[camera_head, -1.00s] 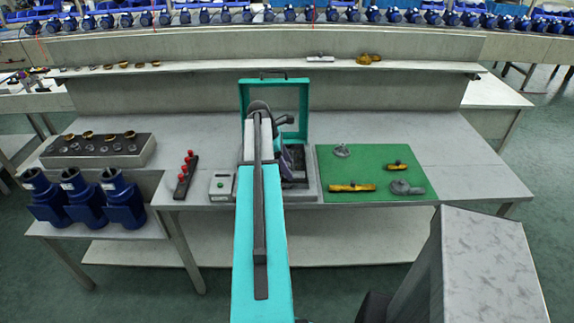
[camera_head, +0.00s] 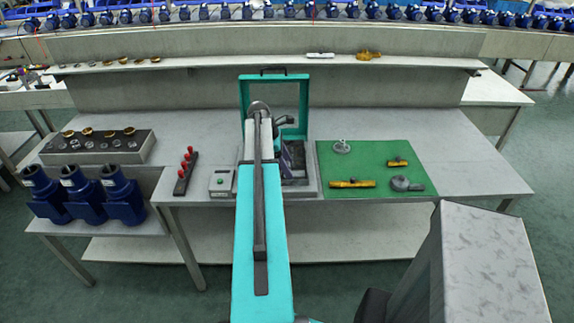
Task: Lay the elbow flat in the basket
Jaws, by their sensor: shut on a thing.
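My teal arm link runs up the middle of the picture. The end of my arm lies behind it, so I cannot make out my gripper's fingers or anything between them. No elbow can be picked out with certainty. A teal square frame (camera_head: 304,100) with a handle on top stands upright at the back of the table, behind my arm. A dark curved part (camera_head: 285,121) shows in front of this frame; I cannot tell what it is. A dark, partly hidden opening (camera_head: 294,160) lies below it. I cannot tell which thing is the basket.
A green mat (camera_head: 372,160) at right holds brass pieces (camera_head: 352,184) and grey fittings (camera_head: 406,184). A grey box with a green button (camera_head: 221,182), a rack of red knobs (camera_head: 186,172) and a parts block (camera_head: 98,148) are left. Blue pump bodies (camera_head: 82,199) stand front left.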

